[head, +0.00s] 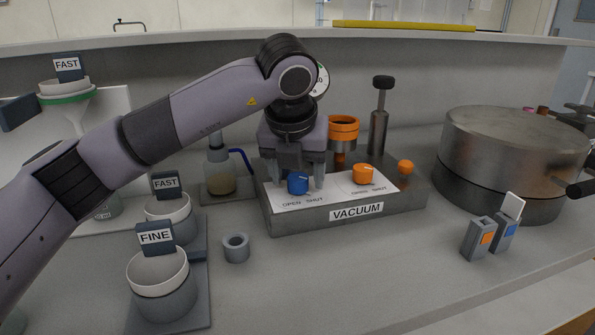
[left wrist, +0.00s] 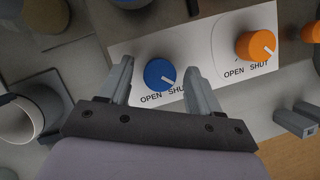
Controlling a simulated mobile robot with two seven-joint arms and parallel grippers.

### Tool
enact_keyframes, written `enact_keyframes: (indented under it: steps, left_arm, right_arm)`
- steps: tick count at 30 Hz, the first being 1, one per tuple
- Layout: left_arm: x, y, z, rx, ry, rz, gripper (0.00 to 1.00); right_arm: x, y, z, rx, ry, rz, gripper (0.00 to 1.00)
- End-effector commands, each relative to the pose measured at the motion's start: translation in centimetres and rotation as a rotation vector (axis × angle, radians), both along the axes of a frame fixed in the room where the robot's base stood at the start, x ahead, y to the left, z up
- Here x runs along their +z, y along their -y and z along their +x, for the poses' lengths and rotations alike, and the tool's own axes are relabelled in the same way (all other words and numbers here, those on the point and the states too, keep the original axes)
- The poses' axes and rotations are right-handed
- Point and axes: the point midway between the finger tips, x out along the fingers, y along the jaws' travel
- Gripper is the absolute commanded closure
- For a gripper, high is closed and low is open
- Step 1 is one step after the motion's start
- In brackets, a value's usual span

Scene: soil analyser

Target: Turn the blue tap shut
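The blue tap (head: 298,184) is a round knob on the white plate of the vacuum base (head: 345,211), above the printed words OPEN and SHUT. In the left wrist view the blue tap (left wrist: 160,74) has a white pointer line that points down and right, toward SHUT. My left gripper (head: 296,180) points down over the plate, its fingers on either side of the blue tap. In the left wrist view the fingers (left wrist: 157,80) are open, with a gap on both sides of the knob. My right gripper is not in view.
An orange tap (head: 363,174) sits right of the blue one and also shows in the wrist view (left wrist: 255,46). A flask (head: 221,172) stands left of the base. FAST and FINE cups (head: 160,272) stand front left, a grey ring (head: 236,248) nearby. A large metal drum (head: 510,150) stands right.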

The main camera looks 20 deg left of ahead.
Motion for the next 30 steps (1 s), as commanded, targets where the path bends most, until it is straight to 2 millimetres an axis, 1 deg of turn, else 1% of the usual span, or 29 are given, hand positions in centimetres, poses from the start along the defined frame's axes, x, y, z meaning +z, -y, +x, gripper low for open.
enact_keyframes:
  steps: [4,7,15,19,23,30]
  left_arm:
    - [0.0,0.0,0.0,-0.001,0.000,0.000,0.37]
    - [0.7,0.0,-0.2,-0.001,0.002,0.000,0.37]
    - [4.7,0.3,-1.8,-0.002,0.004,-0.001,0.37]
    - [6.1,0.4,-2.4,0.000,0.003,0.000,0.37]
    - [6.6,0.4,-2.7,-0.001,0.000,0.000,0.37]
    - [6.6,0.4,-2.7,-0.001,0.000,0.000,0.37]
  right_arm:
    - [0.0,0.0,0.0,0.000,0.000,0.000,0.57]
    - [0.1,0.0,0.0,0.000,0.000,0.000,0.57]
    - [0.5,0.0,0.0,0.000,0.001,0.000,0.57]
    - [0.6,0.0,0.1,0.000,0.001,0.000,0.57]
    - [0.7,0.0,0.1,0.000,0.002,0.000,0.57]
    - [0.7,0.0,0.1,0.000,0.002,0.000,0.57]
